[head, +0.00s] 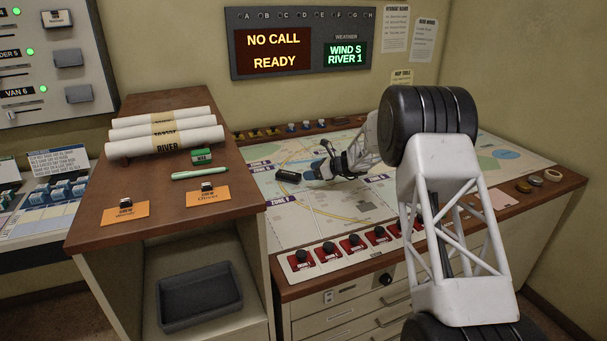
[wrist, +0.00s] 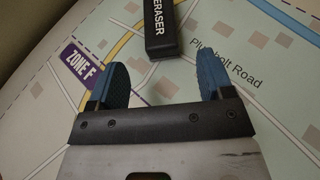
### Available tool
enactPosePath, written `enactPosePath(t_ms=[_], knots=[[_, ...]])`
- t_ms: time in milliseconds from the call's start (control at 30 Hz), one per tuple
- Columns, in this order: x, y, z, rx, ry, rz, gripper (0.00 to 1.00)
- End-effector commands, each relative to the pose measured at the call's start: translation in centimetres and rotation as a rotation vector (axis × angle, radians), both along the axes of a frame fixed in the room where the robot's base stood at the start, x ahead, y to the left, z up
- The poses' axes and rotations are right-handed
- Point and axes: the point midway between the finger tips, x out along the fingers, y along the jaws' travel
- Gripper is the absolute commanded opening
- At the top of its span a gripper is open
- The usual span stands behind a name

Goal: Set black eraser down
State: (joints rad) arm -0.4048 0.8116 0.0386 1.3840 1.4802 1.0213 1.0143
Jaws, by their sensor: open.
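The black eraser (wrist: 160,32), a dark block with white lettering reading "ERASER", lies on the map table beyond my gripper's fingertips in the wrist view. In the head view the eraser (head: 288,176) is on the left part of the map (head: 330,213). My gripper (wrist: 163,78) is open with its two blue finger pads apart, and nothing is between them. The near end of the eraser lies just ahead of the gap between the pads. In the head view my gripper (head: 317,169) is right beside the eraser, low over the map.
A wooden cabinet (head: 130,232) stands left of the map, with rolled charts (head: 165,135), a green box (head: 201,157), a green marker (head: 200,173) and orange tags on top. A grey tray (head: 199,296) sits below. Red switches (head: 327,251) line the map's front edge.

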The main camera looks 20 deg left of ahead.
Motion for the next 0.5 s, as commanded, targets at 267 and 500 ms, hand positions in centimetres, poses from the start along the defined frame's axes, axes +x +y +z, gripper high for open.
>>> enactPosePath(t_ms=[267, 500], knots=[[0.0, -2.5, 0.9, 0.0, 0.001, 0.0, 0.74], [0.0, -2.9, 1.2, 0.0, 0.001, 0.0, 0.74]])
